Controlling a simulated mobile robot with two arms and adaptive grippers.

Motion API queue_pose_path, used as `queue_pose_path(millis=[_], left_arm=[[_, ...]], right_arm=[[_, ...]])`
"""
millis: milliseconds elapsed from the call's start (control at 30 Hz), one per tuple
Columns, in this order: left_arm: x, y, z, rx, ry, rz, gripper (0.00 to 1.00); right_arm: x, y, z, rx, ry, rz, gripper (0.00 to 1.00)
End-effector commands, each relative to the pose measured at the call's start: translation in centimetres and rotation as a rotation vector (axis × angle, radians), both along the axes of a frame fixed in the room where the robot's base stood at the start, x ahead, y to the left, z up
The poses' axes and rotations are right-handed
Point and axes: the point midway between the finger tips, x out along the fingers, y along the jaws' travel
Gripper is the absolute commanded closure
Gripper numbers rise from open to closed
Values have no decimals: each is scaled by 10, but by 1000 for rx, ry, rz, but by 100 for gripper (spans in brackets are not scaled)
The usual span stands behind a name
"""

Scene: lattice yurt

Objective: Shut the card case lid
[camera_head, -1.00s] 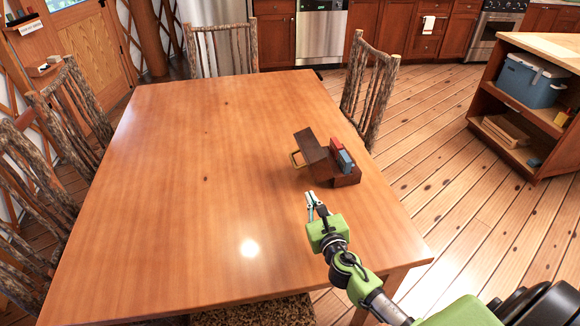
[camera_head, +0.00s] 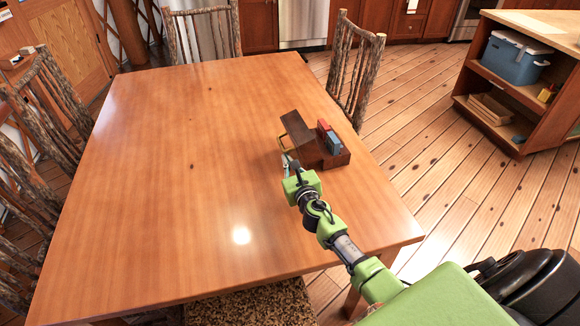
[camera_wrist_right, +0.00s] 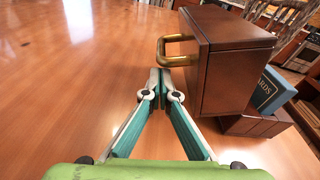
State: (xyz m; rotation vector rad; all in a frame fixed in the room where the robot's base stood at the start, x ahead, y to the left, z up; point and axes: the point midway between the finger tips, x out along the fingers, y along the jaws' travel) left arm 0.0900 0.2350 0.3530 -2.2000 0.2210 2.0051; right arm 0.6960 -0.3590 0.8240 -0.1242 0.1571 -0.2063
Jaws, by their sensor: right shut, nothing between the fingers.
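The card case (camera_head: 318,156) is a dark wooden box on the table, with red and blue card packs (camera_head: 329,138) standing in it. Its lid (camera_head: 298,130) stands open and tilted toward the left, with a brass handle (camera_head: 285,145) on its left side. In the right wrist view the lid (camera_wrist_right: 225,65) and the brass handle (camera_wrist_right: 172,50) are close ahead. My right gripper (camera_head: 287,163) is shut and empty, its fingertips (camera_wrist_right: 161,92) just below and in front of the handle; I cannot tell whether they touch it. My left gripper is not in view.
The wooden table (camera_head: 150,190) is otherwise bare, with free room left of the case. Rustic chairs (camera_head: 355,70) stand around it. A wooden shelf unit (camera_head: 510,85) with a blue cooler (camera_head: 513,58) stands on the floor at right.

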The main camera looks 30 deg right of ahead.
Motion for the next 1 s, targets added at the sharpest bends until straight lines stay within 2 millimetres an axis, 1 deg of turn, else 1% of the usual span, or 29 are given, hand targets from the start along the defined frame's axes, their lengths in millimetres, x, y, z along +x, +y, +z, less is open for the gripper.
queue_pose_path(millis=[367,667,867,1000], left_arm=[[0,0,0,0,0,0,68],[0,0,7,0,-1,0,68],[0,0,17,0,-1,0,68],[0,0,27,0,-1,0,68]], right_arm=[[1,0,1,2,-1,0,100],[0,-1,9,61,-13,1,100],[0,-3,22,152,-32,1,100],[-1,-7,36,266,-55,0,100]])
